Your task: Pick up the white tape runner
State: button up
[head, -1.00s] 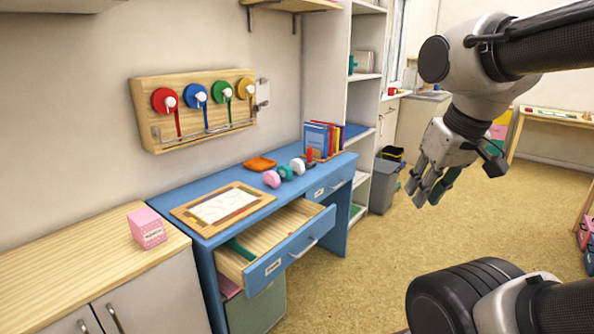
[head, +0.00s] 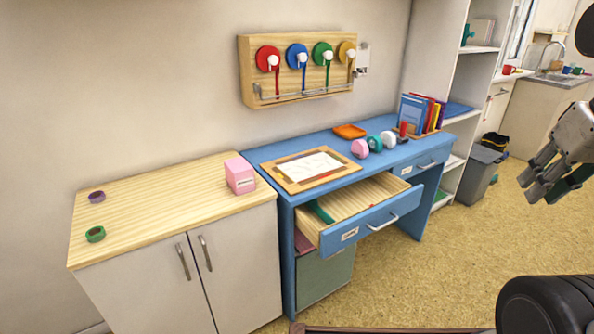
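The white tape runner (head: 388,139) is a small rounded white thing on the blue desk, at the right end of a short row. A teal one (head: 375,143) and a pink one (head: 360,148) sit just left of it. My gripper (head: 548,184) shows at the right edge of the head view, in the air well right of the desk. Its fingers look spread apart, with nothing seen between them. Part of my arm is cut off by the frame.
The blue desk (head: 276,153) has an open drawer (head: 362,226) jutting out. An orange tray (head: 349,131), a red item (head: 403,129) and upright books (head: 420,112) stand near the tape runner. A wood-topped cabinet (head: 150,205) is left; open floor lies right.

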aim_at(389, 139)
jog(key=l+u, duration=0.1)
jog(key=u, duration=0.45)
jog(key=i+l+u, duration=0.15)
jog(key=l, duration=0.2)
jog(key=i+l+u, duration=0.2)
jog(key=l+u, duration=0.15)
jog(key=l, duration=0.35)
jog(key=i+l, duration=0.1)
jog(key=l, duration=0.35)
jog(key=i+l, duration=0.15)
jog(key=l, duration=0.3)
jog(key=i+l+u, duration=0.1)
jog(key=l, duration=0.35)
jog(key=i+l, duration=0.1)
jog(key=l, duration=0.4)
jog(key=i+l, duration=0.1)
jog(key=l, duration=0.35)
jog(key=u, duration=0.05)
